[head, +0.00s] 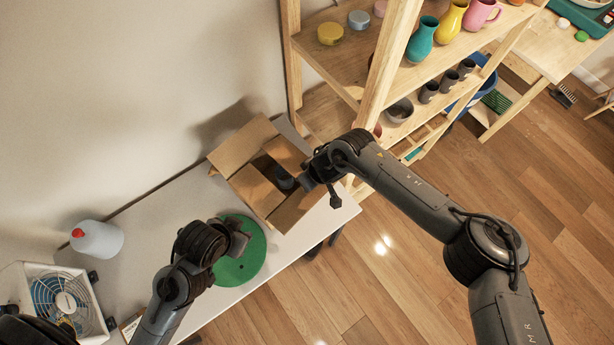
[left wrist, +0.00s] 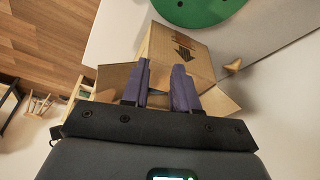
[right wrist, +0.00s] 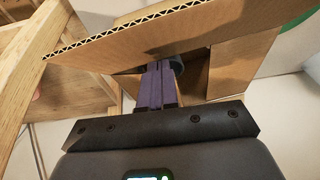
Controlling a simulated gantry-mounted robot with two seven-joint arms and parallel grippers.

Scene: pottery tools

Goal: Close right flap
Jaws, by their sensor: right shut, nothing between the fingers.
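An open cardboard box (head: 262,190) stands on the white table near its right end, with flaps spread at several sides. The flap beside my right gripper (head: 286,154) is raised and tilted. In the right wrist view a flap's corrugated edge (right wrist: 125,26) crosses above my right gripper (right wrist: 160,82). That gripper is shut and empty, with its fingertips by the box opening; contact with the flap is unclear. My left gripper (left wrist: 160,85) is open and empty, its two fingers apart in front of the box (left wrist: 178,50). A dark round object (head: 284,180) shows in the box.
A green disc (head: 240,262) lies on the table (head: 150,200) in front of the box. A white bottle (head: 97,240) and a fan (head: 62,300) stand at the left. A wooden shelf (head: 350,82) rises close behind and right of the box.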

